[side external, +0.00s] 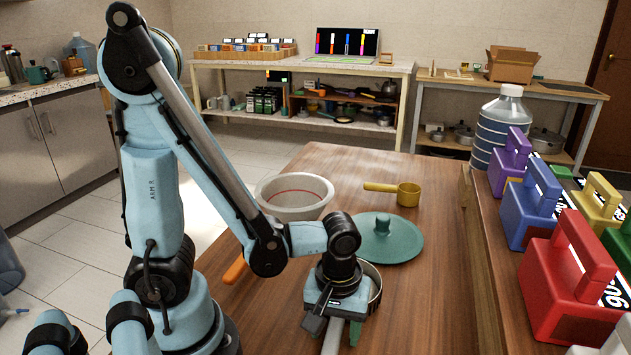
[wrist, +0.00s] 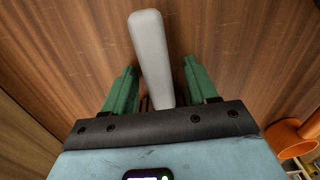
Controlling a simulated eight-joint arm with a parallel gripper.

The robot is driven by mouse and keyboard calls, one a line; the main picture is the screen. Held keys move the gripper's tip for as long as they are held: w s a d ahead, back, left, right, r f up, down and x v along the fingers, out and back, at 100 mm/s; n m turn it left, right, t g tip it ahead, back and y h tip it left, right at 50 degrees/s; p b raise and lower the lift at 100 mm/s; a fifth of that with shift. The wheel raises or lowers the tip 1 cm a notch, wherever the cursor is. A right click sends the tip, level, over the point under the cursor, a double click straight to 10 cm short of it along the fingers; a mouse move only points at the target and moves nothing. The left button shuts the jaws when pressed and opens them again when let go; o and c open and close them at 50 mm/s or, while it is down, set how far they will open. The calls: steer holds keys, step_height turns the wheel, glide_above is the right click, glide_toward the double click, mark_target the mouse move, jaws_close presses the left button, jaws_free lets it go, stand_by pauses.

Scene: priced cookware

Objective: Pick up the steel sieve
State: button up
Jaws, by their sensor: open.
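A round steel vessel (side external: 374,284), which looks like the steel sieve, sits on the wooden table, largely hidden behind my gripper (side external: 336,328). A pale grey handle (side external: 332,338) shows below my gripper and seems to belong to it. In the wrist view the grey handle (wrist: 150,45) runs up between the two green fingers of my gripper (wrist: 158,75). The fingers are open, one on each side of the handle, with gaps showing. I cannot tell the exact height of the fingertips over the handle. The sieve's bowl is not visible in the wrist view.
A teal lid (side external: 395,243) lies just behind the steel vessel. A yellow pot (side external: 408,194) and a white bowl (side external: 290,208) stand farther back. An orange handle (side external: 235,270) is to the left; an orange item (wrist: 288,138) shows in the wrist view. Coloured tagged blocks (side external: 565,285) line the right.

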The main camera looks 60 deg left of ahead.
jaws_close()
steer(key=shift+r, duration=0.3)
stand_by(0.5)
